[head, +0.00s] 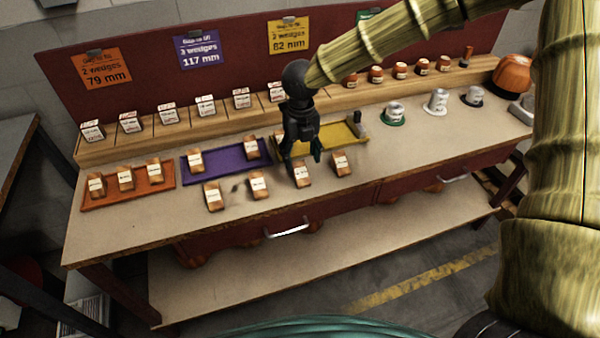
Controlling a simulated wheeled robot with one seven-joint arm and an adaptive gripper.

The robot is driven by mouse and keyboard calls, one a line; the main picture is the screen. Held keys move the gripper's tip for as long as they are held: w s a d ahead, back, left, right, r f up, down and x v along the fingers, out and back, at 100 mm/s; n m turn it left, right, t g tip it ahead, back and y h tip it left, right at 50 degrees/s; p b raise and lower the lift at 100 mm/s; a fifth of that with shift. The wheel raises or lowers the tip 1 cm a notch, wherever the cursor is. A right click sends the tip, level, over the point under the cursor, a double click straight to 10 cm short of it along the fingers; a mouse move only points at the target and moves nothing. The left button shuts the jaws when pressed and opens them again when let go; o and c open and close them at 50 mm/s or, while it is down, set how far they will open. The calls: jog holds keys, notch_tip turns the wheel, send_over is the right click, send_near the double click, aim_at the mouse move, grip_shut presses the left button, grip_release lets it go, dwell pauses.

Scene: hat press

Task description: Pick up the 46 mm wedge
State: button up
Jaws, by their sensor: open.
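Several small wooden wedges with white labels are on the bench, and the labels are too small to read, so I cannot tell which is the 46 mm wedge. Loose ones stand in a front row: a far left wedge (213,196), a second wedge (257,186), a third wedge (301,178) and a right wedge (341,163). My gripper (304,160) points down with its fingers apart, just over or behind the third wedge. It partly hides that area, and I cannot tell whether it touches the wedge.
An orange tray (88,205) holds three wedges and a purple tray (222,165) holds two. A yellow tray (340,134) is partly hidden behind my gripper. Labelled blocks line the back shelf (150,134). The front bench edge is clear.

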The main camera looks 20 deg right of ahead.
aim_at(301, 172)
jog(key=shift+s+a+f+p, duration=0.1)
jog(key=shift+s+f+p, duration=0.05)
jog(key=shift+f, duration=0.85)
jog(key=shift+s+f+p, duration=0.2)
jog(key=shift+f, duration=0.85)
jog(key=shift+s+a+f+p, duration=0.1)
jog(key=shift+s+f+p, duration=0.05)
jog(key=shift+f, duration=0.85)
jog(key=c, duration=1.1)
